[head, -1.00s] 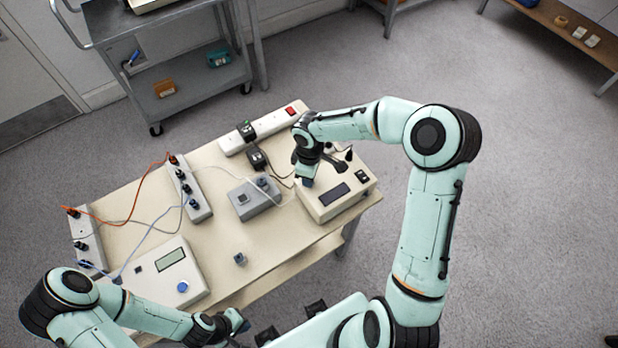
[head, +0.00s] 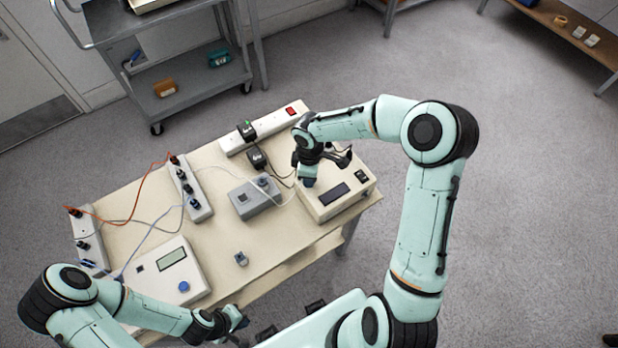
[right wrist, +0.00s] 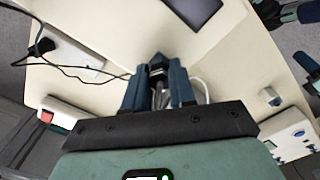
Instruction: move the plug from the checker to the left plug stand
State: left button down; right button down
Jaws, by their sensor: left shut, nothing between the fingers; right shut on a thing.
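The checker (head: 325,207), a beige box with a dark display, sits at the table's right end. It also shows in the right wrist view (right wrist: 222,45). My right gripper (head: 309,183) points down at its left part. In the right wrist view my right gripper (right wrist: 158,88) is shut on a dark plug (right wrist: 158,64); whether the plug touches the checker is unclear. The left plug stand (head: 90,250), a pale strip with dark plugs, lies at the table's left end. My left gripper (head: 240,319) is shut and empty near the table's front edge.
A second plug strip (head: 203,208), a grey box (head: 262,202), a device with a blue button (head: 195,280) and a small grey piece (head: 241,259) stand on the table. A power strip (head: 275,122) lies behind. Orange, white and blue cables cross the left half.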

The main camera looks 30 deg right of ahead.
pick_arm(q)
jog(key=shift+w+r+p, duration=0.3)
jog(key=shift+w+r, duration=0.05)
jog(key=shift+r, duration=0.1)
pick_arm(e)
jog(key=shift+r, duration=0.75)
dwell(1.0)
